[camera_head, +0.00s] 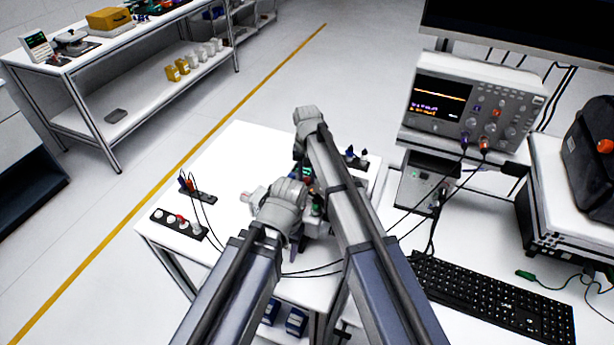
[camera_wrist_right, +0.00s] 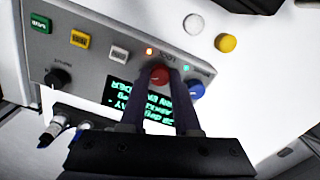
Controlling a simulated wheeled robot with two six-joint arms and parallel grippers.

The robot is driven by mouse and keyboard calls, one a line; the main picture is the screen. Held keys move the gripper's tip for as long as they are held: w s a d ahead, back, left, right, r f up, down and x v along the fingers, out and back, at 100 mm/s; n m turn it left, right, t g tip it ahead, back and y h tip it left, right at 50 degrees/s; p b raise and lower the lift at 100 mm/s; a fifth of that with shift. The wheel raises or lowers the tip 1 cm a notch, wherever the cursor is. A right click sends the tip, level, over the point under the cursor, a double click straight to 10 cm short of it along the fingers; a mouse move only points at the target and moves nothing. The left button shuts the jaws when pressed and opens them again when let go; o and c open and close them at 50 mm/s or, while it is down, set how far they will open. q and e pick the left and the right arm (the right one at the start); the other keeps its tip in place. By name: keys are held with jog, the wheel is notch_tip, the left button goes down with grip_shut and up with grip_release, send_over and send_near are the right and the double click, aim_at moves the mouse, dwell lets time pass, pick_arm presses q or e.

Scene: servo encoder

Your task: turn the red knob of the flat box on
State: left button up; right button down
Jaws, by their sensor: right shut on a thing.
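The flat grey box (camera_wrist_right: 88,62) fills the upper left of the right wrist view, with buttons, small lights and a display of green text on its face. Its red knob (camera_wrist_right: 160,73) sits between the two dark fingers of my right gripper (camera_wrist_right: 160,80), which is shut on it. A blue knob (camera_wrist_right: 195,89) is just right of the fingers. In the head view my arms mostly cover the box on the white table. The left arm's wrist (camera_head: 284,207) is in front of it; I cannot make out the left fingers.
A black strip with round buttons (camera_head: 180,223) and another small strip (camera_head: 198,192) lie left on the table. Cables run across the front. A keyboard (camera_head: 490,300) and an oscilloscope (camera_head: 470,100) are at the right. Bare tabletop (camera_head: 240,150) shows behind the left strips.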

aim_at(307, 180)
jog(key=c, duration=0.6)
grip_release()
notch_tip(307, 180, up, 8)
jog(key=p, duration=0.8)
pick_arm(q)
notch_tip(307, 180, up, 8)
pick_arm(e)
jog(key=shift+f, duration=0.1)
pick_arm(q)
jog(key=shift+f, duration=0.15)
